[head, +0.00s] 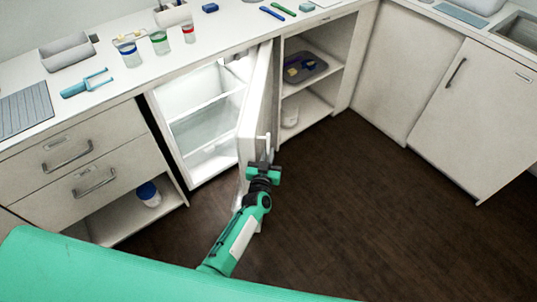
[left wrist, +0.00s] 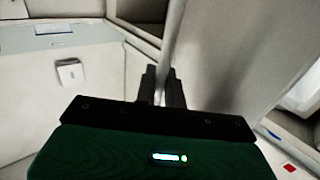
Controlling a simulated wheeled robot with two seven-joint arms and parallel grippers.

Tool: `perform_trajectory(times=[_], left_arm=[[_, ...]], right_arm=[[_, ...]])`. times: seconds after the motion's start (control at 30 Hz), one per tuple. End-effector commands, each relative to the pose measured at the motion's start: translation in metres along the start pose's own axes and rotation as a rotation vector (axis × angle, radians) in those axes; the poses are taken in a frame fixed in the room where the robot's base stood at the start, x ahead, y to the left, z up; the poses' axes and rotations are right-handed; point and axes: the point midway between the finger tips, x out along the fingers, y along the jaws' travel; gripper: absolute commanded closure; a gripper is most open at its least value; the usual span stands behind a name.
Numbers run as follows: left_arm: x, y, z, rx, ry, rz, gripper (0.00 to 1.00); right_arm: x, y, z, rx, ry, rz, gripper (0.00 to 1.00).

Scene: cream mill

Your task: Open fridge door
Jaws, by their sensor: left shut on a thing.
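The fridge door (head: 254,105) stands swung well out from the under-counter fridge (head: 187,170), roughly edge-on in the head view. The fridge's white interior with shelves shows to the left of the door. A slim upright handle (head: 269,146) is on the door's right-hand face. My left gripper (head: 262,162) is at the lower part of this handle, shut on it. In the left wrist view, the gripper's dark fingers (left wrist: 163,86) close around the pale bar of the handle (left wrist: 171,45). My right gripper is not in view.
An open shelf unit (head: 312,85) with a dark tray stands right of the door. Drawers (head: 75,160) are to the left, above a shelf with a blue-lidded jar (head: 148,193). Cups and tools lie on the counter (head: 225,38). The dark floor (head: 370,215) to the right is clear.

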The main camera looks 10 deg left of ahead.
Motion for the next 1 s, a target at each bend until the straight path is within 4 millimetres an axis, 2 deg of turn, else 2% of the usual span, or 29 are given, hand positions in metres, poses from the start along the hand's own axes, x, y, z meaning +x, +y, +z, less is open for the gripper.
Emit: perform_trajectory(times=[0.47, 0.5, 0.53, 0.83, 1.0], left_arm=[[0.002, -0.001, -0.002, 0.004, 0.004, -0.002, 1.0], [0.002, -0.001, -0.002, 0.004, 0.004, -0.002, 0.86], [0.002, -0.001, -0.002, 0.004, 0.004, -0.002, 0.84], [0.0, -0.001, -0.001, 0.002, 0.002, -0.001, 0.84], [-0.014, -0.001, 0.0, 0.002, 0.0, -0.001, 0.84]], right_arm=[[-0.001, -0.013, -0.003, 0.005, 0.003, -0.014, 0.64], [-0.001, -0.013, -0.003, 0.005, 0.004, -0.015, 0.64], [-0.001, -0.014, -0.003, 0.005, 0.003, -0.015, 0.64], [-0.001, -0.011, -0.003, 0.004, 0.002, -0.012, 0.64], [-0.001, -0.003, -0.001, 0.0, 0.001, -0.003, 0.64]])
